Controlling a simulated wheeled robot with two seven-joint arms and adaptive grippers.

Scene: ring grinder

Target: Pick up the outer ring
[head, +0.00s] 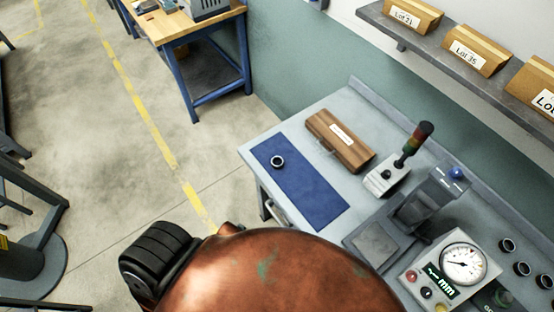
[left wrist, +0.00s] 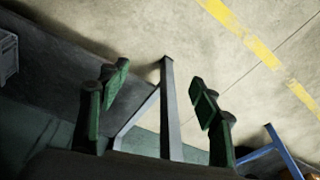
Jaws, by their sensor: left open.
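My left gripper is not visible in the head view. My right gripper is in neither view.
A wooden case (head: 340,141), a signal light (head: 413,142) and a dial gauge (head: 464,265) stand on the bench. Several dark rings (head: 507,246) sit at its right. A shelf (head: 410,37) holds boxes above. A large reddish-brown rounded shape blocks the bottom middle.

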